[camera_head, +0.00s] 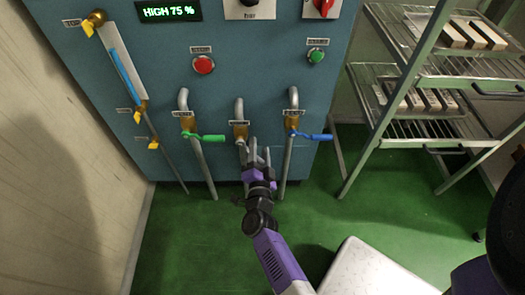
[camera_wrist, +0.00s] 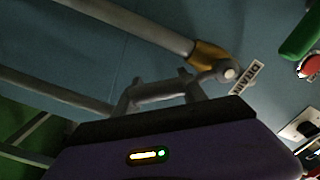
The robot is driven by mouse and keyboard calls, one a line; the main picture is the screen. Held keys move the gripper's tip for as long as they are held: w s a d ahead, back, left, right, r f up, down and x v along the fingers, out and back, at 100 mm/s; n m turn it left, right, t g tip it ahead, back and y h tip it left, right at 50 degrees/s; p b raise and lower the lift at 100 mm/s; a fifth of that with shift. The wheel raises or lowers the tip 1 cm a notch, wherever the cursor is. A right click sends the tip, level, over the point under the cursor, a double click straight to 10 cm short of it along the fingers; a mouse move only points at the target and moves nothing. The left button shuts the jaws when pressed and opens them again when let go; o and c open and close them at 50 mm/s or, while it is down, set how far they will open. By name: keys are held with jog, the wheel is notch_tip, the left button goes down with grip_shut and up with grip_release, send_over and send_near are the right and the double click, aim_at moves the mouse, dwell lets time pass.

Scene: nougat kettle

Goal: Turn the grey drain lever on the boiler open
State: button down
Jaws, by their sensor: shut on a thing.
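The grey drain lever (camera_wrist: 160,90) shows in the wrist view, joined to a pivot beside a brass valve body (camera_wrist: 208,56) with a "DRAIN" label (camera_wrist: 245,78). My gripper (camera_wrist: 157,92) is shut on the lever, one finger on each side of it. In the head view my gripper (camera_head: 255,150) is just below the middle brass valve (camera_head: 239,130) on the boiler (camera_head: 260,90). It hides most of the lever there, and the lever's exact angle is hard to tell.
A green lever (camera_head: 208,138) sits left of my gripper and a blue lever (camera_head: 316,136) right of it, both pointing right. Vertical pipes run beside them. A wire rack (camera_head: 400,100) with trays stands at right. A wall (camera_head: 70,170) is at left. Green floor lies below.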

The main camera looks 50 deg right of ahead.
jog(key=shift+w+a+f+m+b, duration=0.25)
jog(key=shift+f+m+b, duration=0.15)
jog(key=shift+m, duration=0.3)
